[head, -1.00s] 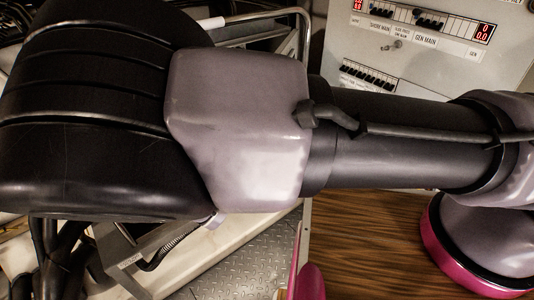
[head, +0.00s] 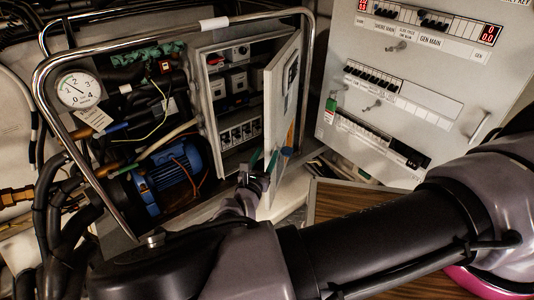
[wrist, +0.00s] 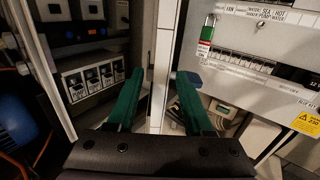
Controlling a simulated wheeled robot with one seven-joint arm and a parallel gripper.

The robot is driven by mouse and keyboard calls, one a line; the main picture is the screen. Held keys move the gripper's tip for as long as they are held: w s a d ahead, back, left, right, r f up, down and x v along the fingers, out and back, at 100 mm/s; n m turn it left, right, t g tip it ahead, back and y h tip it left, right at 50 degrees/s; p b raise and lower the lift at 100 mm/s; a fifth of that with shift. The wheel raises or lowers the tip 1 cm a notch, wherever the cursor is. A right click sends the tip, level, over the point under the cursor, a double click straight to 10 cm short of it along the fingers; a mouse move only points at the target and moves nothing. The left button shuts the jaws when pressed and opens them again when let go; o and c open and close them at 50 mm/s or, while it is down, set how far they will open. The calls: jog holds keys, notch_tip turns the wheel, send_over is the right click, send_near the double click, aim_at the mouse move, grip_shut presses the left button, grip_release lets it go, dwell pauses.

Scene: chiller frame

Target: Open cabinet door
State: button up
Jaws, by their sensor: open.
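The grey cabinet (head: 207,95) stands in the middle of the head view, with its inside of switches and breakers showing. Its cabinet door (head: 281,85) stands swung out at the right side, seen nearly edge-on. A blue knob (head: 287,152) is on the door's outer face, low down. My gripper (head: 265,158) is at the door's lower part, jaws open. In the wrist view the green fingers of my gripper (wrist: 160,73) lie on either side of the door's edge (wrist: 163,45). The blue knob (wrist: 191,77) is partly behind the right finger. I cannot tell whether either finger touches the door.
A grey switch panel (head: 420,75) stands to the right of the door. A chrome rail (head: 165,28) frames the cabinet and passes above it. A blue motor (head: 172,175) and a pressure gauge (head: 80,90) are at the left. A wooden surface (head: 345,205) lies below the panel.

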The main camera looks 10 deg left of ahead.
jog(key=shift+w+d, duration=0.1)
jog(key=shift+w, duration=0.55)
grip_shut()
dwell(1.0)
